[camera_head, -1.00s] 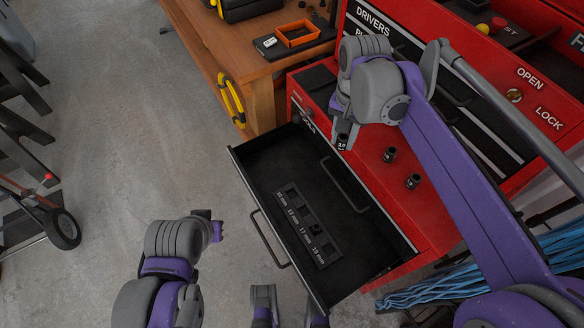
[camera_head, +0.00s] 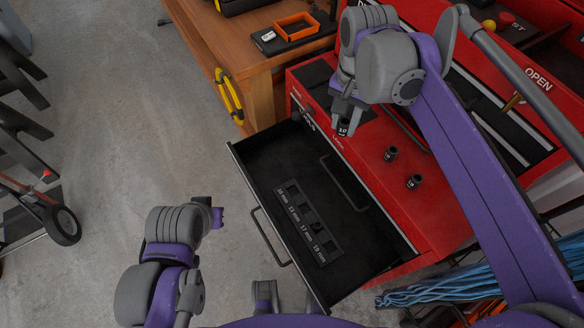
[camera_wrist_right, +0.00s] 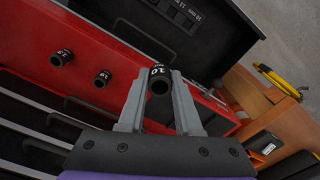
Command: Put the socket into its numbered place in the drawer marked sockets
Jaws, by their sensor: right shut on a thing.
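My right gripper (camera_head: 346,112) is shut on a black socket (camera_head: 343,129) marked 10. In the right wrist view the socket (camera_wrist_right: 160,80) sits between the two grey fingertips, its open end facing the camera. The gripper is above the red cabinet top, near the open drawer's far corner. The black drawer (camera_head: 265,160) is pulled out. Inside it lies a dark socket tray (camera_head: 322,253) with places labelled 10, 13, 17 and 19 mm.
Two black sockets (camera_head: 391,153) (camera_head: 414,181) stand on the red cabinet top (camera_head: 365,165). A wooden bench (camera_head: 255,75) with an orange tray (camera_head: 297,26) stands behind left. Blue cables (camera_head: 440,290) lie at the lower right. The drawer's handle bar sticks out over open floor.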

